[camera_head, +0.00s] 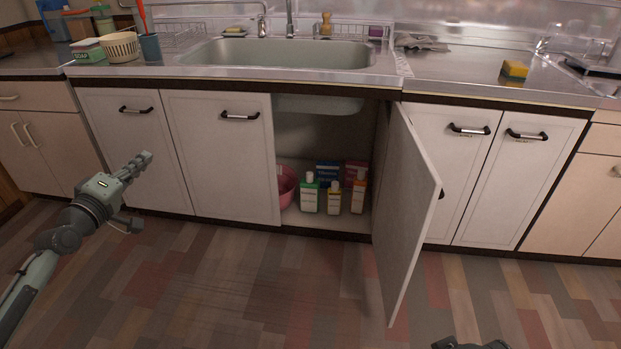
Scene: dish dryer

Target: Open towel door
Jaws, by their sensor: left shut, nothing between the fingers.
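A cabinet door (408,215) under the sink stands wide open, swung out toward me. Two white doors to its left, the outer left door (130,160) and the inner left door (222,165), are closed, with dark handles near their tops. Two more doors, one (445,175) and another (515,185), are closed at the right. Small lettering under the right-hand handles is too small to read, so I cannot tell which door is the towel door. My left gripper (146,158) is shut and empty in front of the outer left door. Only part of my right gripper (470,343) shows at the bottom edge.
Inside the open compartment are several bottles (333,198), boxes and a pink bowl (287,186). Above are the sink (275,55) and counter with a yellow sponge (514,70) and a basket (120,46). The floor (250,290) in front is clear.

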